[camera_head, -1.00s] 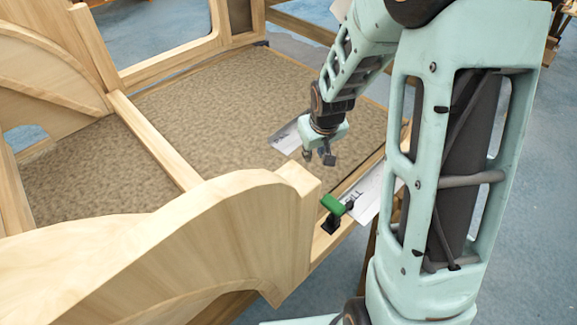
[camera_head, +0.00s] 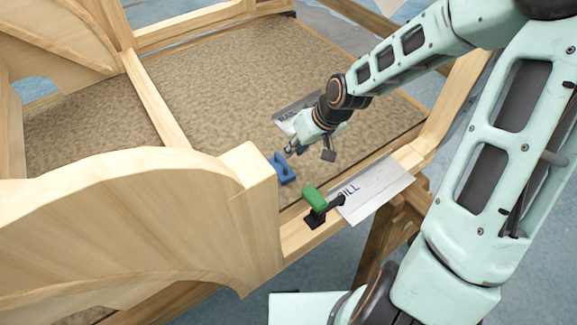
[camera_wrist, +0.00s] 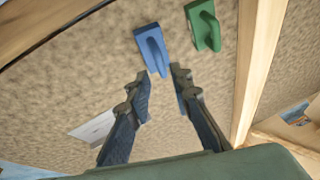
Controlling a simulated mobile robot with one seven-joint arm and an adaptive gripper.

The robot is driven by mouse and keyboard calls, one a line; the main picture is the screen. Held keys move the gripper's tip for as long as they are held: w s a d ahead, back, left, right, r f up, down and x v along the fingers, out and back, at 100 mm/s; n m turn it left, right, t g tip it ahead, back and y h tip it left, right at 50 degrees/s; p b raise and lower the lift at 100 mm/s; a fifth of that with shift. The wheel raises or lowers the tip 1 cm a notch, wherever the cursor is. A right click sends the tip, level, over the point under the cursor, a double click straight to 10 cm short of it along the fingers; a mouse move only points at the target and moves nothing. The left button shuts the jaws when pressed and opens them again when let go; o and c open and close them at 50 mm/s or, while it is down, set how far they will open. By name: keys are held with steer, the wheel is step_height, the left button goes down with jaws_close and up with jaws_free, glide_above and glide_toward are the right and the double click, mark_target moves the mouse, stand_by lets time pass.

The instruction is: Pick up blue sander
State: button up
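The blue sander (camera_head: 283,168) lies on the brown carpeted floor of the wooden frame, beside the wooden post. In the wrist view the blue sander (camera_wrist: 151,50) is ahead of the fingertips, its raised handle pointing toward them. My gripper (camera_head: 309,152) is just above and to the right of it in the head view. In the wrist view my gripper (camera_wrist: 161,75) has its two fingers apart, with nothing held. The handle's near end is close to the gap between the fingertips; I cannot tell whether they touch.
A green handled block (camera_wrist: 203,25) lies right of the sander in the wrist view.

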mark_target(283, 159)
steer(key=b+x, duration=0.1)
steer(key=x, duration=0.3)
steer(key=shift+a+f+b, duration=0.2)
steer(key=shift+f+b, duration=0.1)
steer(key=shift+f, duration=0.05)
steer(key=shift+w+b+x, duration=0.25)
steer(key=shift+b+x, duration=0.15)
steer(key=shift+x, duration=1.15)
steer(key=shift+w+b+x, duration=0.25)
steer(key=shift+b+x, duration=0.1)
steer(key=shift+x, duration=1.15)
steer(key=shift+r, duration=0.2)
jaws_close()
